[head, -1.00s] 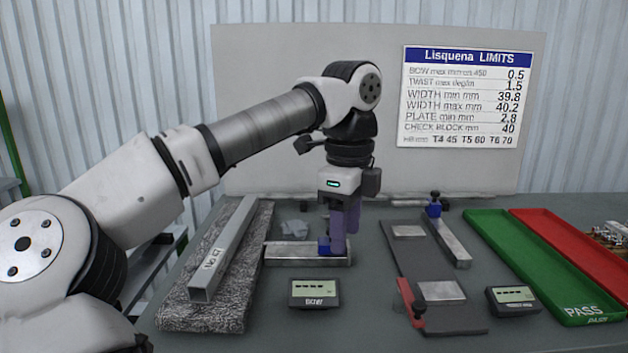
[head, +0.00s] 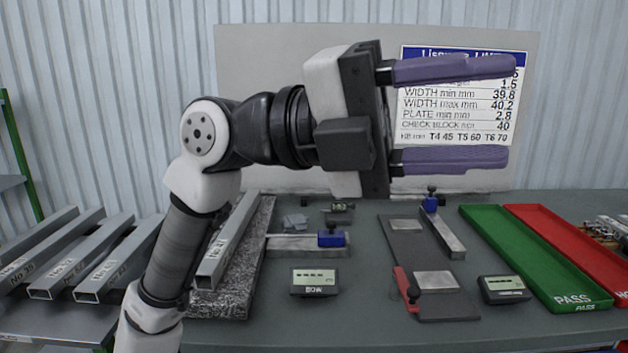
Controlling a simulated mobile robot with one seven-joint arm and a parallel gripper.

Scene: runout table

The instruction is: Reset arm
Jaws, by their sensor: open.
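My gripper (head: 512,112) is raised high above the table, in front of the limits sign (head: 455,125). Its two purple fingers point right, one above the other, wide apart with nothing between them. Below it on the grey table (head: 375,290), a grey square tube (head: 228,240) lies on a speckled granite slab (head: 255,265). To its right is a metal gauge bar with a blue slider (head: 330,239). A small display (head: 314,282) stands in front of that bar.
A dark plate fixture (head: 418,255) with a red clamp and a bar with a blue knob (head: 445,235) stand at right, near a second display (head: 503,288). A green PASS tray (head: 535,258) and red tray (head: 575,250) lie far right. Several tubes (head: 75,262) lie at left.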

